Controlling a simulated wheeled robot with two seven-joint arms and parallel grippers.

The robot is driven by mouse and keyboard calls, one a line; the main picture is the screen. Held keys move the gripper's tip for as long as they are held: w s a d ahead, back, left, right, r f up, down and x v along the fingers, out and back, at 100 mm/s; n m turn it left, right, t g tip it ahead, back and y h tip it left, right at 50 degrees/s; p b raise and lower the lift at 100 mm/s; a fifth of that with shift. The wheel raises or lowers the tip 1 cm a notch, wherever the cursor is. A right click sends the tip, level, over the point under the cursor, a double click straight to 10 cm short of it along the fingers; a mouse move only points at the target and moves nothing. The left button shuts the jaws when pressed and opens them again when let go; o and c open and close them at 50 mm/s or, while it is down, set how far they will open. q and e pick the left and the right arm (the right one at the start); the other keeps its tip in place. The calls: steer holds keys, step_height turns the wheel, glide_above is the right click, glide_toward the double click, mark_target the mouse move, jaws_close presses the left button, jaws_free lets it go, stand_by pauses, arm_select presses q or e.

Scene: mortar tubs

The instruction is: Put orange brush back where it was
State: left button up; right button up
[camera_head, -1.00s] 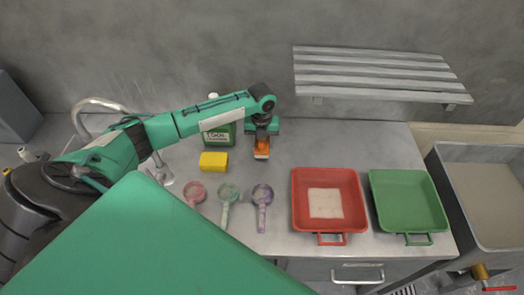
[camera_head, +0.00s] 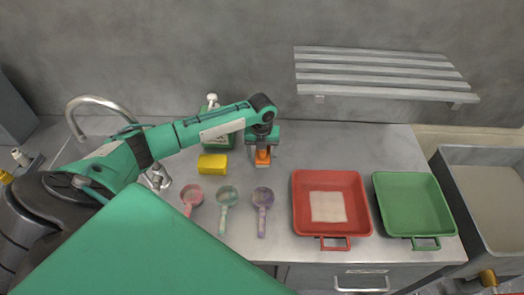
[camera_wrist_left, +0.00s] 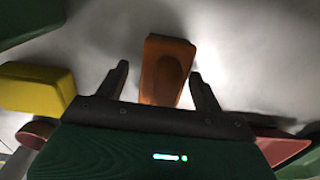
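The orange brush (camera_head: 262,157) is on the grey counter below my left gripper (camera_head: 263,147), to the right of the yellow sponge. In the left wrist view the brush (camera_wrist_left: 166,70) lies between the two dark fingers of my left gripper (camera_wrist_left: 160,80). The fingers are spread. A gap shows between the left finger and the brush; the right finger is close to it, and I cannot tell whether it touches. My right gripper is in neither view.
The yellow sponge (camera_head: 213,164) and a green bottle (camera_head: 220,136) are left of the brush. Three scoops (camera_head: 263,198) lie in front. A red tub (camera_head: 363,200) and a green tub (camera_head: 447,210) stand right. A slatted shelf (camera_head: 380,76) hangs above.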

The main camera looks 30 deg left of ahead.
arm_select(q)
steer(key=shift+r, duration=0.2)
step_height(320, 180, up, 12)
steer(key=p, duration=1.1)
